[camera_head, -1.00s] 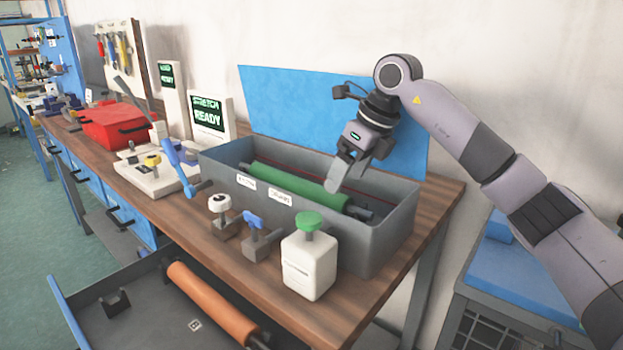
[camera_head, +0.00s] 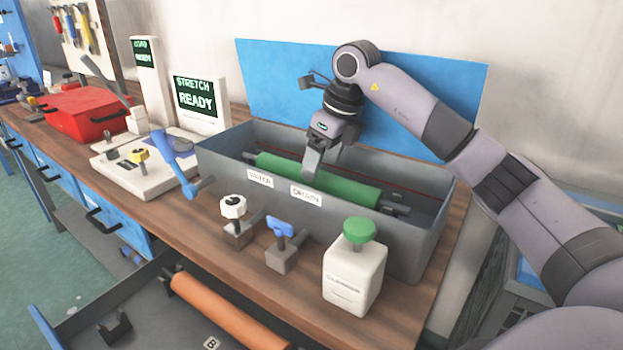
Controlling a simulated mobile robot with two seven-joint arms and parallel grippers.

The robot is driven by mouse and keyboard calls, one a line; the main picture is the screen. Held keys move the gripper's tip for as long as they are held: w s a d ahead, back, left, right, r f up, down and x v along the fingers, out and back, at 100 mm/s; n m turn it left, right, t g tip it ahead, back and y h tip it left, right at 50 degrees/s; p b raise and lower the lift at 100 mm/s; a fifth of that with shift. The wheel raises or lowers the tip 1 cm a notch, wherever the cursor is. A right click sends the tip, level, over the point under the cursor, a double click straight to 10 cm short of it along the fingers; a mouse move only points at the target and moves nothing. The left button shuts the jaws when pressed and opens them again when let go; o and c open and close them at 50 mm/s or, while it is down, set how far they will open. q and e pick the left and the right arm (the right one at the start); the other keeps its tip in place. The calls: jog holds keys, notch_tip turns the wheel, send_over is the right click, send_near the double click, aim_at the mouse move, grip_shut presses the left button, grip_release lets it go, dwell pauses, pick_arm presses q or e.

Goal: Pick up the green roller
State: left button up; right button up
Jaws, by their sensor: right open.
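The green roller (camera_head: 345,187) lies lengthwise inside the grey box (camera_head: 421,236) on the workbench, with dark shaft ends showing at both sides. My right gripper (camera_head: 312,170) points down into the box, over the middle of the roller. Its near finger covers part of the roller; whether it touches is not clear. The gripper is open and holds nothing that I can see. The far finger is mostly hidden. My left gripper is out of view.
A blue panel (camera_head: 270,84) stands behind the box. An orange roller (camera_head: 222,308) lies in the open drawer below.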

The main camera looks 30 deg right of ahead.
jog(key=x, duration=0.4)
jog(key=shift+a+f, duration=0.2)
grip_shut()
jog(key=shift+r, duration=0.15)
